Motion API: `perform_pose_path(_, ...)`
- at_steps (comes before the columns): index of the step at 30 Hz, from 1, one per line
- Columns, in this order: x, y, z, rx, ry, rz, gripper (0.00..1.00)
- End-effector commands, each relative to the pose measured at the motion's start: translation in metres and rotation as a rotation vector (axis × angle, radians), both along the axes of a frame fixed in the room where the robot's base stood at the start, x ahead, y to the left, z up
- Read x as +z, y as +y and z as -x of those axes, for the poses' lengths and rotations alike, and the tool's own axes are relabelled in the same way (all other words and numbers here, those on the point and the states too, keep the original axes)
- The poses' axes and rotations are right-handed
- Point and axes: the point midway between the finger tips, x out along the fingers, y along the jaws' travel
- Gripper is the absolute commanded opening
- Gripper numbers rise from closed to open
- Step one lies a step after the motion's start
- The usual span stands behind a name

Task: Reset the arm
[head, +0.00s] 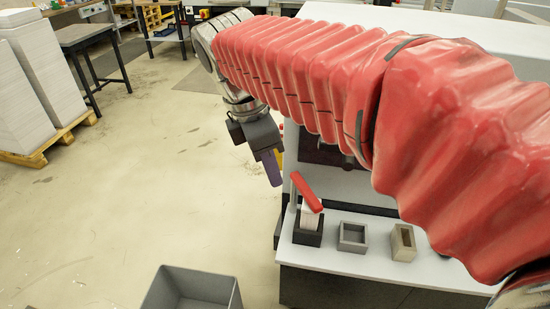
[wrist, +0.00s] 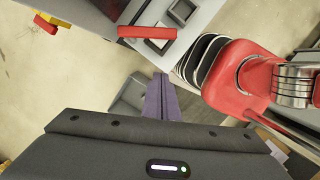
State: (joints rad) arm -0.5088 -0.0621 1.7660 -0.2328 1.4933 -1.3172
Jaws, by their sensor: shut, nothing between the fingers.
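My arm in its red ribbed cover reaches across the upper right of the head view. My gripper (head: 272,170) hangs at its end, tilted down, over the floor just left of the white worktable (head: 350,264). Its purple fingers are shut together with nothing between them.
On the worktable stand a red-handled device (head: 307,192) on a dark base, a grey square holder (head: 352,237) and a beige holder (head: 403,243). A grey open bin (head: 190,291) stands on the floor in front. White stacks (head: 42,75) sit on a pallet at left. The middle floor is clear.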

Motion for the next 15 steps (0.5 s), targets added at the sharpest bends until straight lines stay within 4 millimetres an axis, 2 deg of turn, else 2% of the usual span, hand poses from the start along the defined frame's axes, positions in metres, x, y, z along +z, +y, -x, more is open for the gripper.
perform_pose_path(15,0.0001,-0.0007,-0.0004,-0.021,-0.005,-0.001,0.0)
